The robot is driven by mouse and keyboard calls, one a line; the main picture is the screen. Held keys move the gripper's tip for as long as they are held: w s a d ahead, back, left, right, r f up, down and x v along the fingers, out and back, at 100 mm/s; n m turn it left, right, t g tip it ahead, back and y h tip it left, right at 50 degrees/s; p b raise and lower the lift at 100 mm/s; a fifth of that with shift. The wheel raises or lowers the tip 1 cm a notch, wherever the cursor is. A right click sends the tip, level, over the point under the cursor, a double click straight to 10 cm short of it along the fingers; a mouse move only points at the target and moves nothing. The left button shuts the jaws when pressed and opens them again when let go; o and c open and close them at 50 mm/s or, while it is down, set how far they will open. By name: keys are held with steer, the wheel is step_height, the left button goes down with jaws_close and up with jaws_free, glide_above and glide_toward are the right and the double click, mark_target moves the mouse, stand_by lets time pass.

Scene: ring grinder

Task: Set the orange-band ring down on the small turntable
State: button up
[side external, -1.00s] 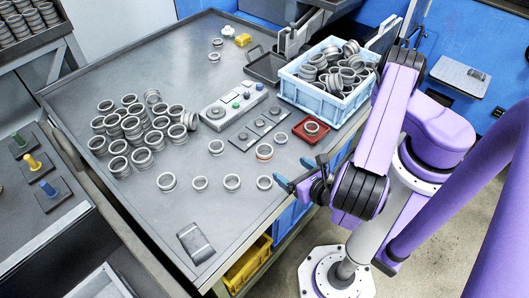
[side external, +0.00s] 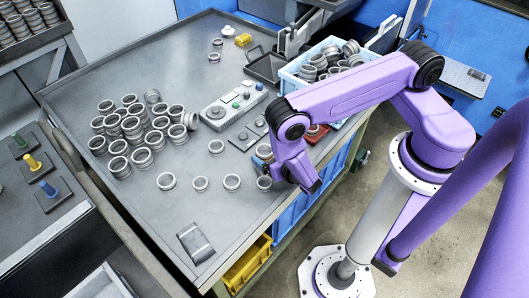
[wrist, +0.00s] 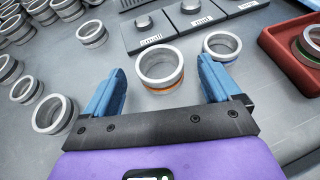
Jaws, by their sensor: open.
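The orange-band ring (wrist: 160,72) stands upright on the grey table in the wrist view. Its orange stripe shows low on the near side. My gripper (wrist: 161,84) is open, with one blue finger to the left of the ring and one to the right; neither visibly touches it. In the side view my gripper (side external: 264,158) is low at the table's right edge, and my arm hides most of the ring.
A blue-band ring (wrist: 222,46) stands close beyond my right finger. A red tray (wrist: 290,60) with a green-band ring is farther right. Several plain rings (side external: 140,130) cover the left of the table. A control panel (side external: 235,103) and a blue crate (side external: 290,80) lie behind.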

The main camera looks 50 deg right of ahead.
mark_target(267, 146)
steer(key=shift+x, duration=1.05)
steer(key=c, duration=1.4)
steer(key=shift+r, duration=0.15)
steer(key=shift+r, duration=0.4)
step_height(267, 146, up, 2)
steer(key=shift+r, duration=0.15)
steer(key=s+r, duration=0.3)
steer(key=s, duration=0.1)
steer(key=s+d+r, duration=0.1)
steer(key=s+r, duration=0.2)
steer(key=s, duration=0.2)
steer(key=s+d+r, duration=0.1)
steer(key=s+r, duration=0.2)
steer(key=s, duration=0.2)
steer(key=shift+r, duration=0.35)
